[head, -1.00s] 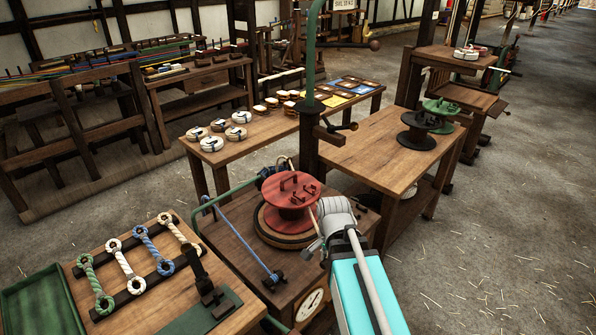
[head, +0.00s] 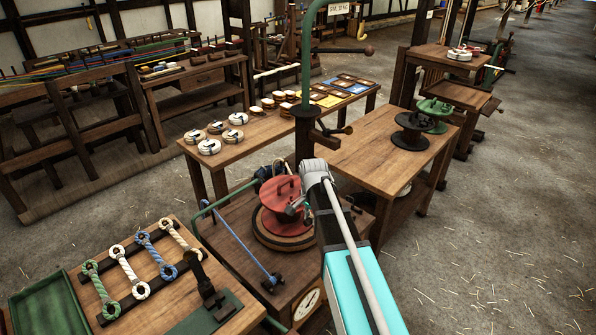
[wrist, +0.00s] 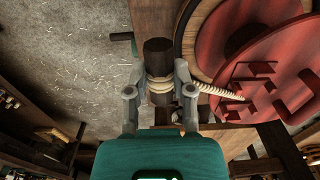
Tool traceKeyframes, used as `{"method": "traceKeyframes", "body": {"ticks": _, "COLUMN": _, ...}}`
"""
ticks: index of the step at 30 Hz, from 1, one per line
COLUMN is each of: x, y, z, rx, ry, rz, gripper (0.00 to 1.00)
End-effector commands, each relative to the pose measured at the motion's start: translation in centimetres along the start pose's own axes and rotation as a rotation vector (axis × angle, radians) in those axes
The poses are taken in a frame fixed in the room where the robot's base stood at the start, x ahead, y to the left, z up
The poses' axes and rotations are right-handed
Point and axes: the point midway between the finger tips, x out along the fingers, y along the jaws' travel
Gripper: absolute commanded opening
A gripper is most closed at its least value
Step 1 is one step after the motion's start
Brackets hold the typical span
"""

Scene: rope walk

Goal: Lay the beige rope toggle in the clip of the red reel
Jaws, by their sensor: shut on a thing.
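The red reel (head: 275,222) stands on the wooden cabinet in the head view, and its red top disc also shows at the right of the wrist view (wrist: 237,82). Red upright prongs, seemingly the clip (wrist: 255,88), rise from the disc. The toggle (wrist: 159,60) is a dark round bar wound with beige rope (wrist: 160,87). My gripper (wrist: 157,78) is shut on it, a finger on each side. The rope runs right from the toggle to the prongs on the disc. The toggle is beside the prongs, apart from them. In the head view my gripper (head: 297,207) is at the reel's right side and hides the toggle.
A green post (head: 305,100) with a crank stands behind the reel. A blue cord (head: 240,250) crosses the cabinet at left. A board (head: 150,310) with several looped ropes is at lower left. A table (head: 390,150) with dark and green reels is at right.

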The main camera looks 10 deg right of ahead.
Motion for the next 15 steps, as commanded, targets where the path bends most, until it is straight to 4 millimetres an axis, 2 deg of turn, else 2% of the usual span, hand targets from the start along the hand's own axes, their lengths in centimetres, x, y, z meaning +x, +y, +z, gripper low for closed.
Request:
{"method": "traceKeyframes", "body": {"ticks": 1, "x": -1.8, "y": -2.6, "z": -1.6, "rx": 0.0, "ry": 0.0, "rz": -0.001, "gripper": 0.0}}
{"method": "traceKeyframes", "body": {"ticks": 6, "x": -4.0, "y": -7.3, "z": -4.3, "rx": 0.005, "ry": 0.0, "rz": -0.005, "gripper": 0.0}}
{"method": "traceKeyframes", "body": {"ticks": 10, "x": -5.2, "y": -9.9, "z": -5.7, "rx": 0.006, "ry": -0.001, "rz": -0.007, "gripper": 0.0}}
{"method": "traceKeyframes", "body": {"ticks": 15, "x": -5.8, "y": -11.5, "z": -6.5, "rx": 0.007, "ry": -0.001, "rz": -0.008, "gripper": 0.0}}
